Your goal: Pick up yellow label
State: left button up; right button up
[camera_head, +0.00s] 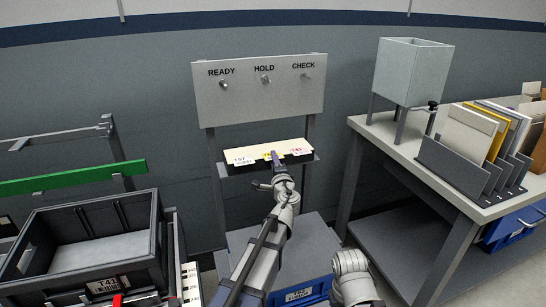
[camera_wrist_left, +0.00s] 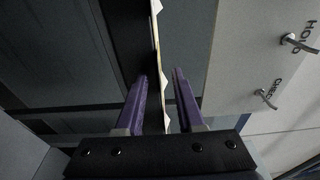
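The yellow label (camera_head: 266,156) is on the front of a narrow shelf (camera_head: 240,151) below the grey sign panel, between a white label (camera_head: 243,161) reading 157 and a white label with red print (camera_head: 297,151). My left gripper (camera_head: 275,157) is at the shelf front, right beside the yellow label and partly covering it. In the left wrist view, the purple fingers (camera_wrist_left: 161,75) are apart. Thin pale label edges (camera_wrist_left: 164,98) stand edge-on between them; I cannot tell which one is yellow. My right arm's link shows at the bottom of the head view, but its fingers do not.
The grey panel (camera_head: 261,103) has hooks marked READY, HOLD and CHECK. A black crate (camera_head: 155,235) stands at left, near a green bar (camera_head: 75,177). A right-hand table (camera_head: 400,150) holds a grey hopper (camera_head: 412,72) and folders (camera_head: 468,138). A blue bin is below the shelf.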

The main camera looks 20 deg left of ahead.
pick_arm(q)
grip_shut()
dwell(1.4)
